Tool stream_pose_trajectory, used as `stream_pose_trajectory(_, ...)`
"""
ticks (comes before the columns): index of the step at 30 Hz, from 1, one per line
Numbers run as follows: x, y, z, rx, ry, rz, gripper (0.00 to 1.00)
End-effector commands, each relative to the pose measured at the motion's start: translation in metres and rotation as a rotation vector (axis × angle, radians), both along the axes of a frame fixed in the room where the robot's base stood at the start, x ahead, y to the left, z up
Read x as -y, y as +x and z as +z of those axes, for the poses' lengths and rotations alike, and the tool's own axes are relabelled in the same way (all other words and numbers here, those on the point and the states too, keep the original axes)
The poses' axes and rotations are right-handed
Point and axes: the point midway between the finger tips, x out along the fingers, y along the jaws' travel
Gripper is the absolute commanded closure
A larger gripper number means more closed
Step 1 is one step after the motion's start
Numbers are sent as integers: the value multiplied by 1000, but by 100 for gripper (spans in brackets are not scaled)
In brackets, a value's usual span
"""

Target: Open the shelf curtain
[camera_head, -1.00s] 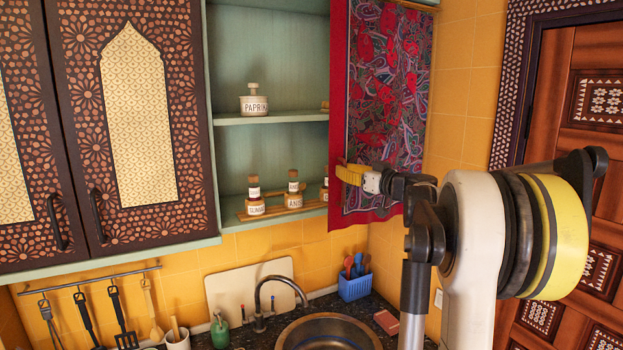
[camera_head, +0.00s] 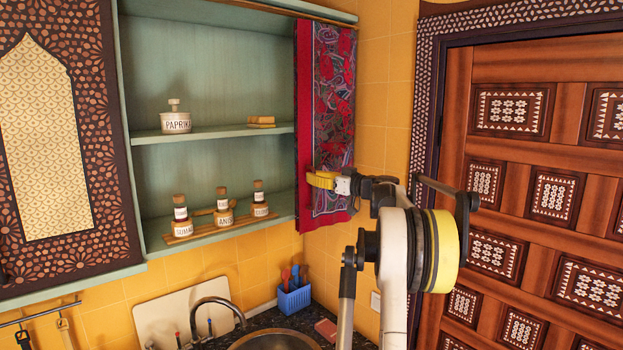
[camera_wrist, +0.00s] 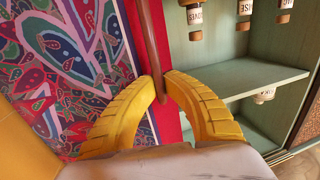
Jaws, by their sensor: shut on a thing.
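The shelf curtain (camera_head: 333,110), patterned cloth with a red border, hangs bunched at the right end of the open green shelf (camera_head: 215,70). Most of the shelf's front is uncovered. My gripper (camera_head: 310,180) is at the curtain's left edge, low down. In the wrist view, my gripper's yellow fingers (camera_wrist: 162,90) close on the curtain's red border (camera_wrist: 165,120), where a brown strip runs between the tips. The patterned part of the curtain (camera_wrist: 75,50) fills the left of that view. The exact grip is partly hidden by the fingers.
A paprika jar (camera_head: 174,118) stands on the upper shelf board, with several labelled bottles (camera_head: 225,208) on the lower one. A blue utensil holder (camera_head: 293,298) and a sink (camera_head: 275,340) are below. A wooden door (camera_head: 540,180) is at the right, and a patterned cupboard door (camera_head: 60,140) at the left.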

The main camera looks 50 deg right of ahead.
Motion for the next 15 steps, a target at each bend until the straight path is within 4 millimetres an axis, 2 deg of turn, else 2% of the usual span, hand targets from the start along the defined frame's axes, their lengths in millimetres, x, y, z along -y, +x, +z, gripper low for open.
stream_pose_trajectory(4, 0, 0, 0, 0, 0, 0, 100)
stream_pose_trajectory(5, 0, 0, 0, 0, 0, 0, 82)
stream_pose_trajectory(6, 0, 0, 0, 0, 0, 0, 70)
stream_pose_trajectory(7, 0, 0, 0, 0, 0, 0, 67)
stream_pose_trajectory(15, 0, 0, 0, 0, 0, 0, 67)
